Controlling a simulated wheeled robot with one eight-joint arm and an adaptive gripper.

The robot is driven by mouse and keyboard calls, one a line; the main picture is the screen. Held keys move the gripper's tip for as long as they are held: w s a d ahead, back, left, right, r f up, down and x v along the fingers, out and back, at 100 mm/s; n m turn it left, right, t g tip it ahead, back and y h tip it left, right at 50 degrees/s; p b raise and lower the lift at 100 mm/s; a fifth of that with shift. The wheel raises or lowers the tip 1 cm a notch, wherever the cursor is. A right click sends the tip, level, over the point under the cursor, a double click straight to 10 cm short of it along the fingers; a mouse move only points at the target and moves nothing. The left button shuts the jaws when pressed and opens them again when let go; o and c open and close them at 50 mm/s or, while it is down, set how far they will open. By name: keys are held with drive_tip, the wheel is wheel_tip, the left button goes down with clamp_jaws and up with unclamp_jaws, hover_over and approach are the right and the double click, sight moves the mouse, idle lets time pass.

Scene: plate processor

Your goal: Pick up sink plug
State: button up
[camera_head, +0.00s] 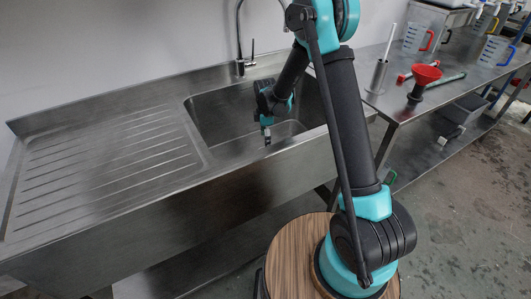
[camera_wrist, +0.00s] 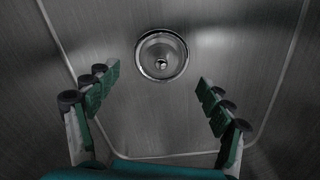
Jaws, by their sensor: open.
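A round, shiny metal fitting (camera_wrist: 162,55) shows in the wrist view on the sink floor, with a small knob at its centre (camera_wrist: 161,64). It looks like the sink plug sitting in the drain, but I cannot clearly tell plug from drain ring. My gripper (camera_wrist: 158,78) is open and empty, with its two green-padded fingers spread wide on either side below the fitting in the picture. In the head view my gripper (camera_head: 267,135) is down inside the sink basin (camera_head: 215,115), and the fitting is hidden there.
The basin walls surround my gripper. A tap (camera_head: 240,60) stands behind the basin, and a ridged drainboard (camera_head: 110,160) lies left. A steel table (camera_head: 385,98) on the right holds a red funnel (camera_head: 425,74), a brush holder (camera_head: 378,77) and measuring jugs (camera_head: 416,37).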

wheel_tip(320, 180, down, 5)
drive_tip(key=shift+r, duration=0.1)
drive_tip(key=shift+s, duration=0.1)
drive_tip(key=shift+c, duration=0.4)
clamp_jaws()
